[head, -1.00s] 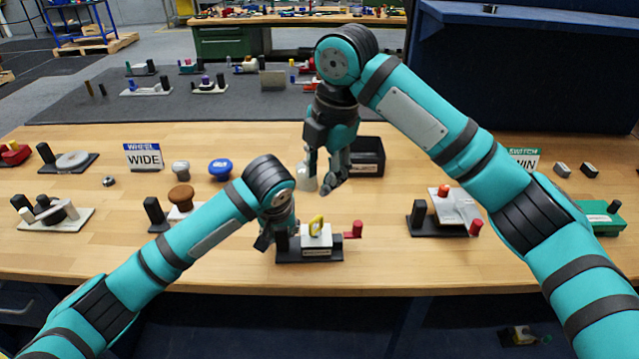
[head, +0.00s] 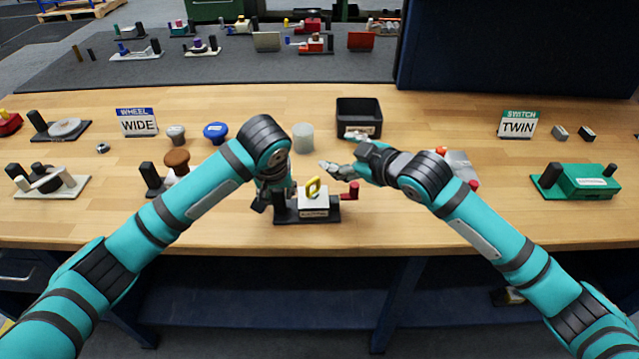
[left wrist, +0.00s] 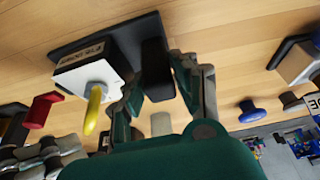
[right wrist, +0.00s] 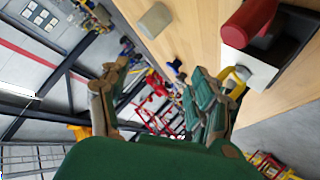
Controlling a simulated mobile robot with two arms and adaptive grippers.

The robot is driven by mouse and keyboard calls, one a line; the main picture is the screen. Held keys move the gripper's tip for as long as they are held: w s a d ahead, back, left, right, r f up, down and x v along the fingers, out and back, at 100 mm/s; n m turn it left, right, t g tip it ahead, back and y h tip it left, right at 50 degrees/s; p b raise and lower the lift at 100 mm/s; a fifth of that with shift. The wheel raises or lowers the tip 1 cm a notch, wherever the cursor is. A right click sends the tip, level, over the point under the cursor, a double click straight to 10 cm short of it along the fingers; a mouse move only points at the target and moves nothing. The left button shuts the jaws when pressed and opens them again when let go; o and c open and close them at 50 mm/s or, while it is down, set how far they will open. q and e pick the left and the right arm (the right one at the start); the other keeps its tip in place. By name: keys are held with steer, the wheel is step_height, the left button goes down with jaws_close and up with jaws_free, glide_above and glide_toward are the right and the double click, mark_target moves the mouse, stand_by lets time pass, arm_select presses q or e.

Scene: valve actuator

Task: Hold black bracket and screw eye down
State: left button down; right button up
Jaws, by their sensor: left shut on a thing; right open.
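The yellow screw eye (head: 313,187) stands upright on a white block (head: 313,206) on a black base near the table's front edge. It also shows in the left wrist view (left wrist: 95,108) and at the right of the right wrist view (right wrist: 236,80). My left gripper (head: 268,200) is shut on the upright black bracket (left wrist: 156,70) at the left end of that base; the arm mostly hides the bracket in the head view. My right gripper (head: 338,150) is open and empty, apart from the screw eye, above and behind it.
A red handle (head: 350,190) sticks up right of the block. A whitish cylinder (head: 303,138) and a black bin (head: 359,118) stand behind. A brown-knobbed device (head: 176,160) is to the left and a green device (head: 580,182) far right. Table at front right is clear.

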steer(key=s+d+f+m+y, duration=0.1)
steer(key=s, duration=0.3)
steer(key=s+d+f+m+t+y, duration=0.1)
steer(key=s+y, duration=0.1)
steer(key=s, duration=0.2)
steer(key=s+d+f+m+y, duration=0.2)
steer(key=s, duration=0.2)
steer(key=shift+s+f, duration=0.1)
steer(key=shift+s, duration=0.25)
steer(key=shift+s+a+y, duration=0.15)
steer(key=shift+s+y, duration=0.05)
steer(key=shift+y, duration=0.1)
steer(key=x, duration=1.1)
steer(key=shift+w+a, duration=0.25)
steer(key=shift+w, duration=0.05)
